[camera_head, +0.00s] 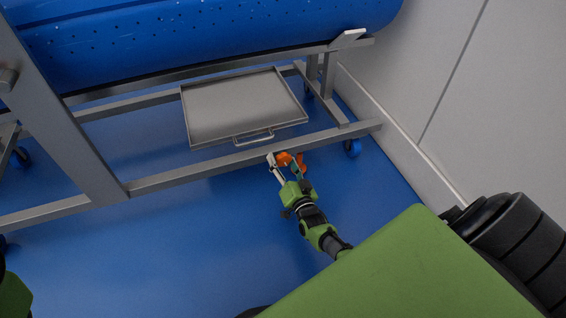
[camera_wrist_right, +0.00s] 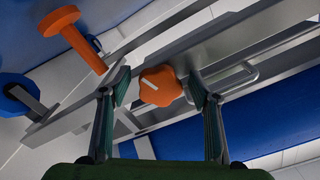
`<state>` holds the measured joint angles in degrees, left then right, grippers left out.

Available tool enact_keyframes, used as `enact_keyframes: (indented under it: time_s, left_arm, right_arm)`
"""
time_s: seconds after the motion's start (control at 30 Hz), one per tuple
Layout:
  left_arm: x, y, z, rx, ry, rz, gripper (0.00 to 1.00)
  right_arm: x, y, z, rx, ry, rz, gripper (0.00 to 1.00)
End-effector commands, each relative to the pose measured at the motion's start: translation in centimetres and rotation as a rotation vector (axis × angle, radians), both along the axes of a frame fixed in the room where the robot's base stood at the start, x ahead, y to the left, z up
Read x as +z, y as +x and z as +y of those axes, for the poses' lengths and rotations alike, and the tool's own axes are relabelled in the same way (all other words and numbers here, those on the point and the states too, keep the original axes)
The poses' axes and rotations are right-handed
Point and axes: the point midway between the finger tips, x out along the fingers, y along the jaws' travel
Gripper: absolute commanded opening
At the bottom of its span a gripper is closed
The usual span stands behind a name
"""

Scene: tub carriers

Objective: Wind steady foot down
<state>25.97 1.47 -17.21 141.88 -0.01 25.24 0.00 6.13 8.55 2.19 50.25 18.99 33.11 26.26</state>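An orange lobed knob (camera_wrist_right: 160,86) with a pale bar mark on its face sits between the fingers of my right gripper (camera_wrist_right: 160,92) in the right wrist view. The fingers are open, with a gap on each side of the knob. An orange foot with a round disc and a stem (camera_wrist_right: 84,40) shows at upper left there, beside the metal frame. In the head view my right gripper (camera_head: 284,164) is at the front rail, and orange parts (camera_head: 291,159) show at its fingers, partly hidden. My left gripper is not in view.
The grey metal frame (camera_head: 200,177) carries a blue perforated tub (camera_head: 200,40). A shallow metal tray (camera_head: 245,105) with a handle lies behind the front rail. A wall (camera_head: 460,120) closes off the right. Blue floor in front is clear.

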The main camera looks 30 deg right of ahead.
Motion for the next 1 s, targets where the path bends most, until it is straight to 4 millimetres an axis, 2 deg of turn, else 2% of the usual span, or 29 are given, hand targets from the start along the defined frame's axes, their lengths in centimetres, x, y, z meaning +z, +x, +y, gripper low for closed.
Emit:
enact_keyframes:
  time_s: [0.17, 0.33, 0.8, 1.0]
  left_arm:
    - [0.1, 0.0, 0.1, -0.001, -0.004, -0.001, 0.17]
    - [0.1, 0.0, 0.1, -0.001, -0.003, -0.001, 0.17]
    - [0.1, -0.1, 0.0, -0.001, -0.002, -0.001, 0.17]
    - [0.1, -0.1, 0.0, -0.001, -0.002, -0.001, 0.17]
  right_arm:
    - [0.3, 0.0, 0.0, -0.001, 0.000, -0.001, 0.56]
    - [1.5, 0.0, 0.0, -0.001, 0.002, -0.002, 0.56]
    - [8.1, 0.0, 0.1, 0.001, 0.002, -0.005, 0.56]
    - [9.7, 0.0, 0.1, 0.000, 0.000, 0.000, 0.56]
